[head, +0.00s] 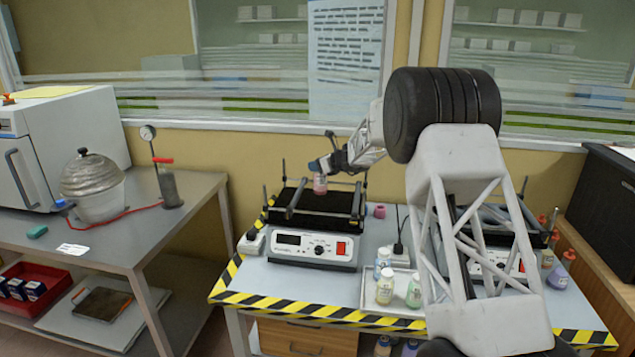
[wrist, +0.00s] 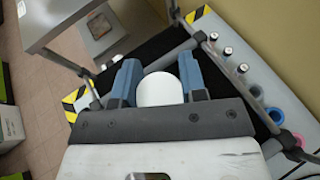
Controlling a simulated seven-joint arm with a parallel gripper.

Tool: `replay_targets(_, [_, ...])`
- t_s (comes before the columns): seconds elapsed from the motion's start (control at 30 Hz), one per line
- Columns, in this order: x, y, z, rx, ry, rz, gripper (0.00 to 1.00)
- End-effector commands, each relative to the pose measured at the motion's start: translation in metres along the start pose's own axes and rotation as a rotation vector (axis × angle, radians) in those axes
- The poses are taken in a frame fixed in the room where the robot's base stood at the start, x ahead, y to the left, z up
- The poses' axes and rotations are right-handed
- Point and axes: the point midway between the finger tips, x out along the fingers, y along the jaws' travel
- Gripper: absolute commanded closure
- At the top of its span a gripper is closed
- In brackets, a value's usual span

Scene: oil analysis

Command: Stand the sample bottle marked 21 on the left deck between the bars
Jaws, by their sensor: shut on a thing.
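My gripper (head: 322,167) is shut on a small bottle with pinkish contents (head: 320,186); its number cannot be read. In the wrist view its round white cap (wrist: 160,90) sits between the blue fingers of my gripper (wrist: 159,82). The bottle looks upright, over the black left deck (head: 325,202), between the grey bars (head: 292,200). I cannot tell whether its base touches the deck. The deck sits on a white shaker with a display and a red switch (head: 313,250). The deck also shows in the wrist view (wrist: 150,48).
Several bottles (head: 385,288) stand on a tray (head: 375,304) at the table's front. A pink ring-shaped item (head: 380,211) lies right of the left shaker. A second shaker (head: 490,262) is partly hidden behind my arm. Upright posts (head: 356,199) rise at the deck corners.

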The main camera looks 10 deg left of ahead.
Motion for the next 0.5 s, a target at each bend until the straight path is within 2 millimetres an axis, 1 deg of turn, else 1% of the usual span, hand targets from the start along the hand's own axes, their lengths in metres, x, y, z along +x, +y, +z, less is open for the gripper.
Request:
replay_targets(0.1, [0.004,0.000,-0.011,0.000,0.000,0.000,1.00])
replay_targets(0.2, [0.006,0.000,-0.015,0.000,-0.001,0.000,1.00])
replay_targets(0.5, [0.007,0.000,-0.017,0.000,-0.001,0.000,1.00])
